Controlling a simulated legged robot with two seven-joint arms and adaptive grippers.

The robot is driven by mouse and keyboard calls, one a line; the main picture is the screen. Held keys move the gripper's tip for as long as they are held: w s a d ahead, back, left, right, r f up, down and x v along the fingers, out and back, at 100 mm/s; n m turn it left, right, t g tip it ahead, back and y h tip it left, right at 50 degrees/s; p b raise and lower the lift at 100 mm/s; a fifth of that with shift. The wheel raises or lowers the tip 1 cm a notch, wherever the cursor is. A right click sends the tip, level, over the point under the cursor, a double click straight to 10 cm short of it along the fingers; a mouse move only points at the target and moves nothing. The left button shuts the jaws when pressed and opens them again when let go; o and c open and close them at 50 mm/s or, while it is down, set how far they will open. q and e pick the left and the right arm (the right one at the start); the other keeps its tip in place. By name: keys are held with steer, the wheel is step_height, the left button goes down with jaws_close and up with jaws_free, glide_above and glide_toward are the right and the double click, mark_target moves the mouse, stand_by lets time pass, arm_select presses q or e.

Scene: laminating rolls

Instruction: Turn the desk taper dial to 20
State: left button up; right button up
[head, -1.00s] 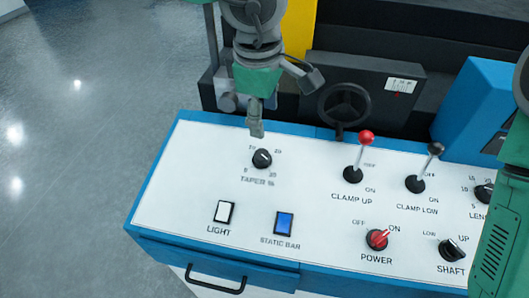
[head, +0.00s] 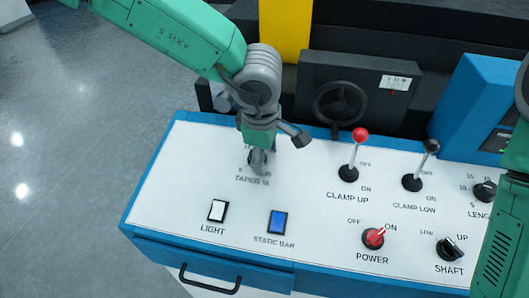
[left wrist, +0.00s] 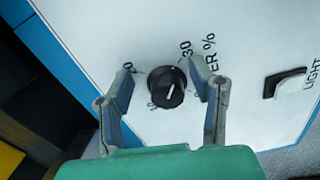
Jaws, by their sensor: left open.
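The taper dial (left wrist: 167,87) is a round black knob with a white pointer line, on the white desk panel (head: 165,200). In the left wrist view it sits between the two fingers of my left gripper (left wrist: 163,88), which is open with a gap on each side of the knob. The pointer line slants toward the 30 side, but its exact reading is unclear. In the head view my left gripper (head: 258,162) points down over the dial and hides most of it. Whether the fingertips are level with the knob or above it, I cannot tell.
The light switch (head: 217,210) and blue static bar switch (head: 277,223) lie in front of the dial. The clamp up lever (head: 353,155), clamp low lever (head: 421,165), power knob (head: 373,238) and shaft knob (head: 450,248) are to the right. A handwheel (head: 340,103) stands behind.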

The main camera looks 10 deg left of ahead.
arm_select(q)
steer(key=shift+a, duration=0.4)
steer(key=c, duration=0.5)
steer(key=shift+a, duration=0.5)
jaws_close()
steer(key=shift+a+f, duration=0.1)
steer(key=shift+a, duration=0.4)
steer(key=c, duration=0.6)
jaws_free()
steer(key=shift+d, duration=0.4)
jaws_close()
arm_select(e)
steer(key=shift+a+r, duration=0.25)
steer(key=shift+a, duration=0.5)
steer(key=shift+r, duration=0.1)
